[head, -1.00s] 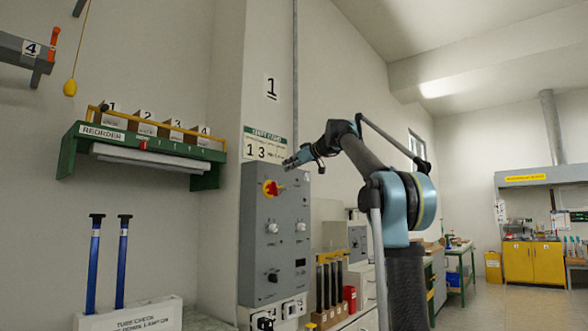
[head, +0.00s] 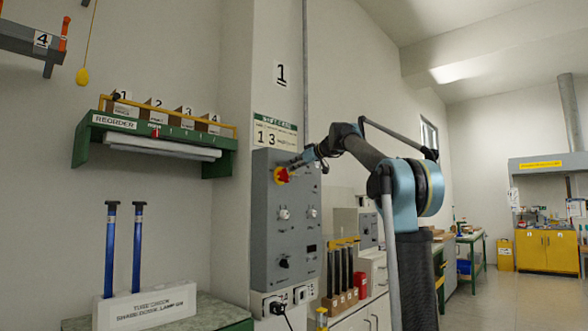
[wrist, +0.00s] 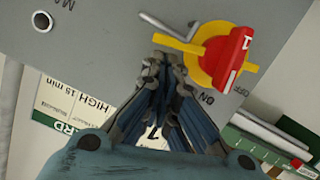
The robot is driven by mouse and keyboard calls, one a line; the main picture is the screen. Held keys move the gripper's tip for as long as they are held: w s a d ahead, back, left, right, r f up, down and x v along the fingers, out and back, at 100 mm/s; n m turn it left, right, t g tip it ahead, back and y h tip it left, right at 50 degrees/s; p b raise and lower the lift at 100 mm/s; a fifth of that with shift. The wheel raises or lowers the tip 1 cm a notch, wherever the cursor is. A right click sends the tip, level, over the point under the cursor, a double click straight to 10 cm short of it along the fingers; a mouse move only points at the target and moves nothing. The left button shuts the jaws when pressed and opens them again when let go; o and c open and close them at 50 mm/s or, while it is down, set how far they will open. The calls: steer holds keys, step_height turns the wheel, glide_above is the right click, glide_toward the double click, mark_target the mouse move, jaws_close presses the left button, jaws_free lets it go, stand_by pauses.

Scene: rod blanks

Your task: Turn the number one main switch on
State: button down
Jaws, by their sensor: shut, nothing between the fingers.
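The number one main switch (head: 281,176) is a red handle on a yellow plate at the upper left of a grey panel. In the wrist view the red handle (wrist: 226,60) bears a "1". The white line at its lower end points towards the OFF label (wrist: 238,88); the ON label (wrist: 207,98) is to the left of that. My gripper (head: 293,166) is at the switch's upper right in the head view. In the wrist view my gripper (wrist: 167,60) is shut and empty, with its fingertips just left of the yellow plate. I cannot tell whether they touch it.
The grey panel (head: 265,225) carries white knobs (head: 284,213), a black knob (head: 284,263) and sockets below. A bent metal hook (wrist: 166,27) is near the yellow plate. A green reorder shelf (head: 85,148) is on the wall to the left. Upright dark rods (head: 338,270) stand to the right.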

steer(key=shift+w+d+f+m, duration=0.3)
steer(key=shift+w+f+m, duration=0.1)
steer(key=shift+f+m, duration=0.15)
